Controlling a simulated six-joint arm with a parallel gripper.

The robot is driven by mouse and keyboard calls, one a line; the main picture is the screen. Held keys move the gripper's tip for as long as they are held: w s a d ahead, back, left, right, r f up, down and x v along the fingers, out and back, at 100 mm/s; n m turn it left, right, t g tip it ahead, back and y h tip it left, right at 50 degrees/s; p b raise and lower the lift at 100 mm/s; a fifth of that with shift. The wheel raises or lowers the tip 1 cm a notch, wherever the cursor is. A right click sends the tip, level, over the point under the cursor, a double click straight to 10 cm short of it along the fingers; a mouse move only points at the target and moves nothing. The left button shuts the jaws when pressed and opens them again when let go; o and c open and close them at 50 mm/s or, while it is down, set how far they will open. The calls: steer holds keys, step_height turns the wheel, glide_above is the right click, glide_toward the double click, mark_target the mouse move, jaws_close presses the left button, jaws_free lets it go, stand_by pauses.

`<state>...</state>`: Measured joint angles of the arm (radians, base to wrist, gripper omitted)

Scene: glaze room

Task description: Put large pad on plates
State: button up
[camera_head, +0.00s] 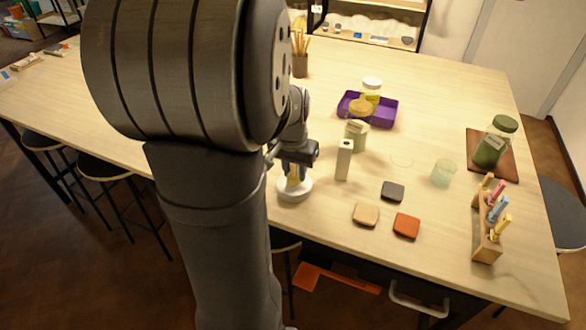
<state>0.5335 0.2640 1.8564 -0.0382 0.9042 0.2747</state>
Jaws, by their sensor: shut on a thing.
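My gripper (296,166) is at the near edge of the table, left of a tall cream box. It is shut on a small yellowish thing (293,172), mostly hidden by the fingers. A round white dish-like thing (294,192) is directly below the fingers; I cannot tell whether it is joined to the held thing. A dark grey square piece (392,191), a beige one (366,214) and an orange one (406,225) lie flat to the right. I cannot tell which things are the large pad and the plates.
The cream box (344,160) and a pale green jar (356,133) stand close by. A purple tray (381,111) holds jars. A greenish glass (443,172), a wooden rack (488,222) with coloured handles and a green jar (493,142) on a brown board (508,165) are at right.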

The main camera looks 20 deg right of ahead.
mark_target(292, 179)
steer(key=shift+f, duration=0.2)
steer(key=shift+f, duration=0.2)
steer(key=o, duration=0.9)
steer(key=shift+o, duration=0.2)
step_height(292, 179, up, 12)
steer(key=s+a, duration=0.1)
steer(key=shift+r, duration=0.15)
